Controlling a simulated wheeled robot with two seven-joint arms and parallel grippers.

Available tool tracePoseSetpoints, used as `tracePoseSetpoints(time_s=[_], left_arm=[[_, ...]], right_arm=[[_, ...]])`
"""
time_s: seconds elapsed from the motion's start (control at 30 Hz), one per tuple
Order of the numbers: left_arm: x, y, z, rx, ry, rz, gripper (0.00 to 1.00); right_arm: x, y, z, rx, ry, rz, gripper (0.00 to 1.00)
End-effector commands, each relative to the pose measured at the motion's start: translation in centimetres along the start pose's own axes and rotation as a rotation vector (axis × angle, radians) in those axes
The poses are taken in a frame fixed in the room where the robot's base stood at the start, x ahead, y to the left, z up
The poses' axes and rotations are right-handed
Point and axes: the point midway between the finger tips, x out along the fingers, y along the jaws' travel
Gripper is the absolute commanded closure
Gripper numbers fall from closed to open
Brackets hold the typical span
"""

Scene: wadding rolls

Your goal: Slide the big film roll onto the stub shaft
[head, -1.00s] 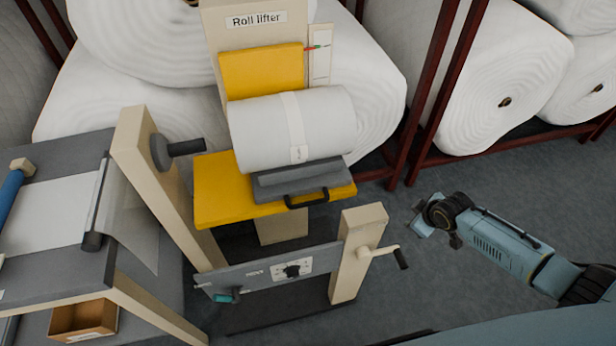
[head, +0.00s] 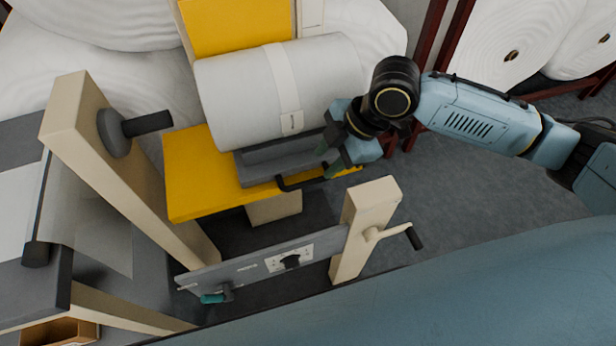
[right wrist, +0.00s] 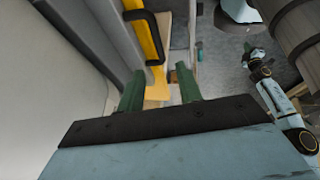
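The big film roll (head: 240,100), white with a pale band, lies on the grey cradle (head: 262,165) on the roll lifter's yellow platform (head: 190,175). The dark stub shaft (head: 148,123) sticks out from the beige post on the left, apart from the roll's left end. My right gripper (head: 330,160) is at the cradle's right end by its black handle (head: 290,186). In the right wrist view its green fingers (right wrist: 160,88) are spread, and the handle (right wrist: 156,38) shows ahead, near the left finger. My left arm shows small in the right wrist view; its fingers are unclear.
A beige post with a crank (head: 395,235) and a grey crossbar (head: 250,265) stand in front of the lifter. A table with film (head: 90,220) is at left. White rolls and red racks (head: 445,60) stand behind. Floor right of the lifter is clear.

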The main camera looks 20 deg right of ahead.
Motion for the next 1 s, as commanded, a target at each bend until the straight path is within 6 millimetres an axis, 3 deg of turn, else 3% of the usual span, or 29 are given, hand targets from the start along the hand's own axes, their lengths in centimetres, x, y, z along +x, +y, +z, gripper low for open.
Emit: tracePoseSetpoints(time_s=[0.2, 0.4, 0.6, 0.87, 1.0], left_arm=[[1.0, -0.1, -0.2, 0.002, 0.003, -0.001, 1.00], [1.5, -0.1, -1.1, 0.004, 0.018, -0.002, 1.00], [1.6, -0.2, -1.2, 0.004, 0.021, -0.002, 1.00], [1.6, -0.1, -1.2, 0.004, 0.021, -0.002, 1.00], [1.6, -0.1, -1.1, 0.004, 0.019, -0.002, 1.00]], right_arm=[[5.0, -0.1, 0.0, 0.002, 0.002, -0.001, 0.65], [8.0, 0.0, 0.0, 0.002, 0.001, 0.000, 0.65], [9.2, 0.0, 0.0, 0.001, 0.001, 0.002, 0.65], [9.2, 0.0, 0.0, 0.001, 0.000, 0.002, 0.65], [9.2, 0.0, 0.0, 0.001, 0.000, 0.002, 0.82]])
